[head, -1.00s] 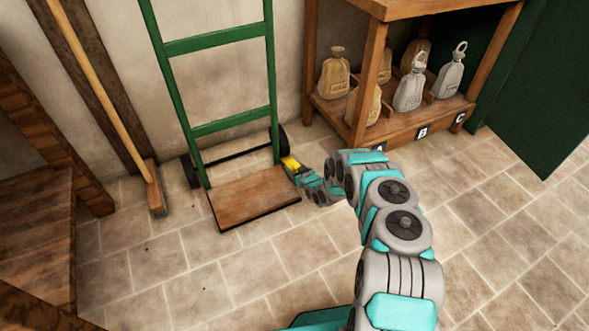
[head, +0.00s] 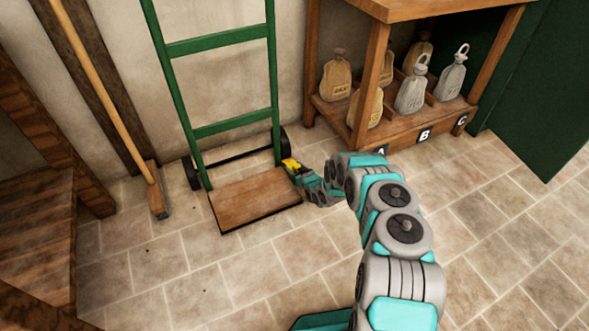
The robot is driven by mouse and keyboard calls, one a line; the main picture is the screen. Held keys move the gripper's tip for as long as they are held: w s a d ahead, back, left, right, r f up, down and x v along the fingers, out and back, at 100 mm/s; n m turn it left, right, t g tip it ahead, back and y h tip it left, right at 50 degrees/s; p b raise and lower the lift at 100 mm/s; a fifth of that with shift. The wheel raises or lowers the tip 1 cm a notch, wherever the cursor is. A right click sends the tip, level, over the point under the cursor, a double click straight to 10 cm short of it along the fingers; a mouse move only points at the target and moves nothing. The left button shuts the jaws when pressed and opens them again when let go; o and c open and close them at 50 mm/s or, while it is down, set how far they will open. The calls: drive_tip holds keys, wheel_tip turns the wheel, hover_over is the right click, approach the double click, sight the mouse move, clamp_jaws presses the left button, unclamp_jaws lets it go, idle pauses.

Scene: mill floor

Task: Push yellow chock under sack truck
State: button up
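The green sack truck (head: 231,128) stands upright against the wall, with its wooden toe plate (head: 254,200) on the floor and dark wheels behind it. The yellow chock (head: 290,165) is at the right wheel (head: 284,140), beside the right rear corner of the plate. My gripper (head: 297,170) is low by the floor at the chock's near right side, appearing to touch it. The fingers are small and partly hidden by my wrist, so I cannot tell whether they are open or shut. The chock's underside and its contact with the wheel are hidden.
A wooden shelf (head: 400,136) with several tan and grey weights stands to the right. A broom (head: 156,190) leans at the left, near wooden steps (head: 38,235). A dark green panel (head: 548,100) is at far right. The tiled floor in front is clear.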

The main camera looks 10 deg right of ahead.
drive_tip(key=shift+o, duration=1.4)
drive_tip(key=shift+a+r, duration=0.1)
drive_tip(key=shift+a, duration=0.25)
drive_tip(key=shift+o, duration=0.4)
drive_tip(key=shift+s+r, duration=0.1)
drive_tip(key=shift+s, duration=0.1)
drive_tip(key=v, duration=0.6)
drive_tip(key=shift+w+d, duration=0.1)
drive_tip(key=shift+d, duration=0.15)
drive_tip(key=shift+v, duration=0.8)
drive_tip(key=shift+d+f, duration=0.15)
drive_tip(key=shift+f, duration=0.05)
